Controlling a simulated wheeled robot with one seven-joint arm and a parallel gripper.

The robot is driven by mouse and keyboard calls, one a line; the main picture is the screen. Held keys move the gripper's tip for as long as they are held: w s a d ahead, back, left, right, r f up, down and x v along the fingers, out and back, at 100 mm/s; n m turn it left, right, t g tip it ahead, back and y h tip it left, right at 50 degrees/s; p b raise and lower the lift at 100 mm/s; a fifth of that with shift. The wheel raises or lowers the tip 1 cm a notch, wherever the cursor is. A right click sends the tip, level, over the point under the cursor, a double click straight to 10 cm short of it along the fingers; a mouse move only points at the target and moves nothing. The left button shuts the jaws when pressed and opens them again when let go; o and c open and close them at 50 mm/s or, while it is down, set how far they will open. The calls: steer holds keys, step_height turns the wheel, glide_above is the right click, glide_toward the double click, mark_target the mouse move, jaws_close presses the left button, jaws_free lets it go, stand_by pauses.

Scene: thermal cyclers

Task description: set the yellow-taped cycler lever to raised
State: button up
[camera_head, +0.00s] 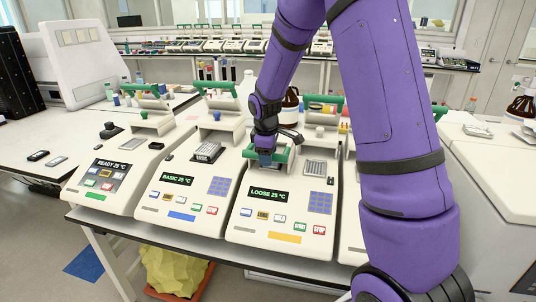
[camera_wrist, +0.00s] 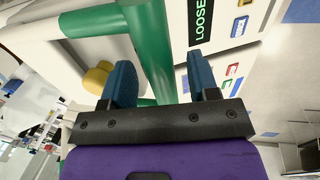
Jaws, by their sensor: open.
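The yellow-taped cycler (camera_head: 250,222) is the white unit in the middle, with a "LOOSE 25 °C" display and a yellow tape strip (camera_head: 285,238) on its front. Its green lever (camera_head: 281,155) lies low, toward the front of the unit, unlike the high green levers on the neighbours. My gripper (camera_head: 265,158) is at this lever. In the wrist view, the green lever bar (camera_wrist: 154,45) runs between the two blue fingers of my gripper (camera_wrist: 161,70). The fingers are open, with a gap visible on the right side of the bar. A yellow knob (camera_wrist: 97,78) shows left of the fingers.
A "BASIC" cycler (camera_head: 150,205) with blue tape and a "READY" cycler (camera_head: 82,186) stand close on the left. My arm hides most of another unit on the right. Bottles and tube racks stand behind. A waste bin with a yellow bag (camera_head: 175,268) is under the bench.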

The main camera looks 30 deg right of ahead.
steer(key=shift+c, duration=0.5)
jaws_close()
steer(key=shift+r, duration=0.15)
steer(key=shift+w+d+r+g+y, duration=0.15)
steer(key=shift+r+g+y, duration=0.25)
steer(key=shift+r, duration=0.35)
steer(key=w+d+r+g+y, duration=0.4)
steer(key=w+d+r, duration=0.5)
steer(key=r, duration=0.4)
steer(key=shift+r+g+y, duration=0.15)
steer(key=shift+g+y, duration=0.25)
